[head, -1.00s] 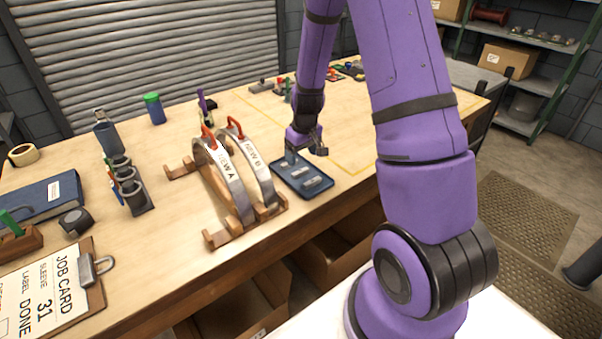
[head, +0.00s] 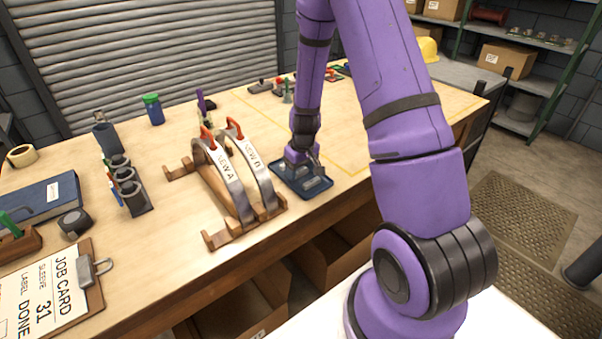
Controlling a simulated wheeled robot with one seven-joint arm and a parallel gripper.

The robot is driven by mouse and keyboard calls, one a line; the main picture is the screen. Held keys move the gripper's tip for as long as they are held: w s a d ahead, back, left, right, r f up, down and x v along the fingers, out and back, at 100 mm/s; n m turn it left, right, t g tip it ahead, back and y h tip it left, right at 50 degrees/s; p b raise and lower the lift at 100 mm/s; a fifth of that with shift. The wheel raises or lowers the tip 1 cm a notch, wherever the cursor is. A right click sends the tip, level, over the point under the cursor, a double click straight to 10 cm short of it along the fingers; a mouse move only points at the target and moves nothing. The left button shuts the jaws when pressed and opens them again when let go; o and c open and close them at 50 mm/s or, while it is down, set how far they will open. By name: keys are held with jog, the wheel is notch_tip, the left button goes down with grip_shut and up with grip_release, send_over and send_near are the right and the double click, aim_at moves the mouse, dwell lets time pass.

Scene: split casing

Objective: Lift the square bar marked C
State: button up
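A dark blue tray (head: 289,186) lies on the workbench, right of the two curved casing halves. Grey bar-like pieces (head: 316,184) lie in it, small and partly covered by my gripper. I cannot read a letter C on any of them, so I cannot tell which is the square bar. My gripper (head: 308,175) points down low over the tray, among or just above these pieces. Its fingertips are too small and dark to show a gap, and whether it touches a bar is hidden.
Curved halves marked NEW A (head: 226,172) and NEW B (head: 256,172) stand in a wooden cradle (head: 216,240) close left of the tray. Small tools (head: 285,90) lie behind my forearm. The bench right of the tray is clear.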

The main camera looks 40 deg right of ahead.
jog(key=shift+c, duration=0.9)
jog(key=shift+r, duration=0.15)
